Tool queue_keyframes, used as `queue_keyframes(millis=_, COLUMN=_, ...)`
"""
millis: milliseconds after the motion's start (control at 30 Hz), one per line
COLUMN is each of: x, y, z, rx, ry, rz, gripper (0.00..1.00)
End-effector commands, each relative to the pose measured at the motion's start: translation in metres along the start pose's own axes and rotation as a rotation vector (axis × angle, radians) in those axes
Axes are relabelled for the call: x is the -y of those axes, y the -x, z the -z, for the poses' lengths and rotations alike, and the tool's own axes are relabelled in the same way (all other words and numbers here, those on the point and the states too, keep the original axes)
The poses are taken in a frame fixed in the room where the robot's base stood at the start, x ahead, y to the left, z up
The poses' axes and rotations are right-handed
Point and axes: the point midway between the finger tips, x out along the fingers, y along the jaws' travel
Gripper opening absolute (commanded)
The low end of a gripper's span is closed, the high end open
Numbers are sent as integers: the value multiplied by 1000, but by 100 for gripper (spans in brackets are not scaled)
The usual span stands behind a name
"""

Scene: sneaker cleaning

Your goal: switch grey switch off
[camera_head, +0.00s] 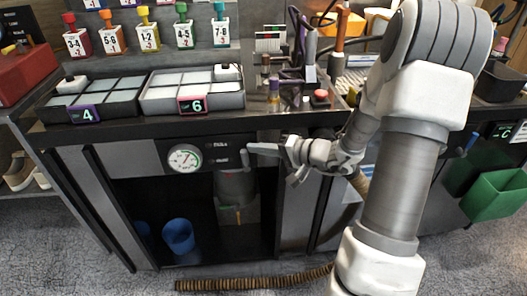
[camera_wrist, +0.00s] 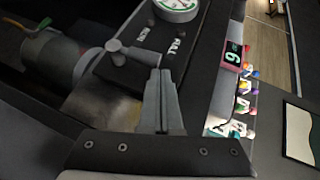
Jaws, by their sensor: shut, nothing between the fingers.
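The grey switch (camera_head: 244,157) is a small lever at the right end of the dark gauge panel under the counter. In the wrist view the grey switch (camera_wrist: 128,53) has a rounded pivot and a short handle that reaches toward my fingertips. My gripper (camera_head: 254,148) comes from the right, at the panel's right end. In the wrist view my gripper (camera_wrist: 160,75) is shut and empty, its fingertips at or very close to the handle's end. I cannot tell whether they touch it.
A round gauge (camera_head: 185,158) and white-lettered labels (camera_wrist: 178,43) sit on the panel beside the switch. The counter edge (camera_head: 150,127) runs just above, carrying trays marked 4 and 6 (camera_head: 192,98). Below, a blue bucket (camera_head: 179,236) stands in the open cabinet.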

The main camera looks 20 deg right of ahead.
Motion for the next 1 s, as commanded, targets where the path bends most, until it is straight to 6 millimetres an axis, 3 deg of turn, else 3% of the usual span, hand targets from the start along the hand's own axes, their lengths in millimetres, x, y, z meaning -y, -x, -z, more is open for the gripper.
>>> queue_keyframes(millis=400, x=8, y=-12, z=-8, rx=2, ry=109, rz=-158, gripper=0)
queue_keyframes(millis=1000, x=10, y=-13, z=-9, rx=1, ry=121, rz=-180, gripper=0)
